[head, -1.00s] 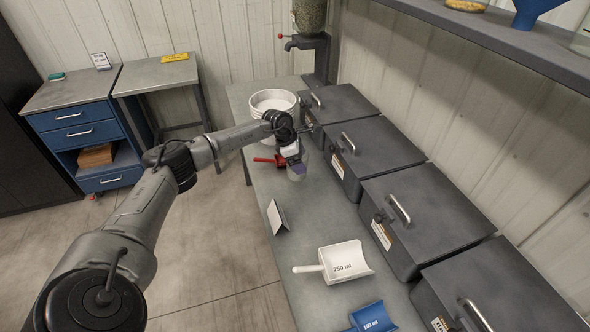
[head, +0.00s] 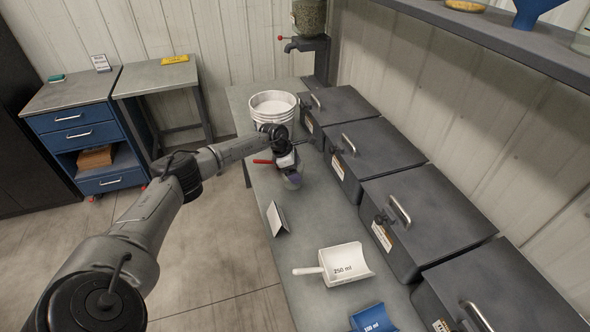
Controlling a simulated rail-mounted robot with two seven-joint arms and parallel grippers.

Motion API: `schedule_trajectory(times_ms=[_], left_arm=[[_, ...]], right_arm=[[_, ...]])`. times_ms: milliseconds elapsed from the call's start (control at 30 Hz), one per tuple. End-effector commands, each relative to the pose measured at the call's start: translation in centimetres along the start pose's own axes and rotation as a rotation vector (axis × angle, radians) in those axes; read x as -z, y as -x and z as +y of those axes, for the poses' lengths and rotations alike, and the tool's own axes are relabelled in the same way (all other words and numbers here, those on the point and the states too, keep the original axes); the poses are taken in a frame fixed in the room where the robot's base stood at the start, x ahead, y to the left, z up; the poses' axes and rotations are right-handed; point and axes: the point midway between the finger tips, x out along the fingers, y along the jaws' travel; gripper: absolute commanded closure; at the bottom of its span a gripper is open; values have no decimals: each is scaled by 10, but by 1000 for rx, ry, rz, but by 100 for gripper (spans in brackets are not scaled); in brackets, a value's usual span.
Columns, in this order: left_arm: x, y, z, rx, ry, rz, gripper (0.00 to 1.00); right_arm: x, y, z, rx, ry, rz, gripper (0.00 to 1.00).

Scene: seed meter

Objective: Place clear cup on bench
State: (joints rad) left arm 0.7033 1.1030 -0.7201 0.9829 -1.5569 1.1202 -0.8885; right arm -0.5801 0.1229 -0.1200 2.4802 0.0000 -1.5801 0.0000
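My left gripper (head: 289,169) points down over the bench (head: 262,197), between the white bucket and the folded card. It appears closed around a small clear cup (head: 293,183), which shows only as a pale see-through shape below the fingers. The gripper hides most of the cup. The cup is at or just above the bench top; I cannot tell whether it touches. My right gripper is not in view.
A white bucket (head: 273,108) stands behind the gripper, and a red-handled scoop (head: 262,161) lies beside it. Grey lidded bins (head: 374,153) line the right side. A folded card (head: 277,218), a white scoop (head: 345,264) and a blue scoop (head: 373,318) are nearer. Bench between is bare.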

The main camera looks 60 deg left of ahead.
Motion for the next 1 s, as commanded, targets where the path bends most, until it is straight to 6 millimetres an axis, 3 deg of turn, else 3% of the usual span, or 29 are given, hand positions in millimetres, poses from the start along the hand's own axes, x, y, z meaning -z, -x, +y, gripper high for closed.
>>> schedule_trajectory(times_ms=[100, 133, 300, 667, 1000], left_arm=[[2, -4, 0, 0, 0, 0, 40], [1, -3, 0, 0, 0, 0, 15], [1, -3, 0, 0, 0, 0, 0], [0, 7, 0, -1, -1, 0, 0], [0, 69, 1, -3, -1, 1, 0]], right_arm=[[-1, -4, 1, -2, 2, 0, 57], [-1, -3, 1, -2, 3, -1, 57], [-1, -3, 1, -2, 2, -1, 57], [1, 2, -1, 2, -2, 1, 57], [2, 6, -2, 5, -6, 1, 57]])
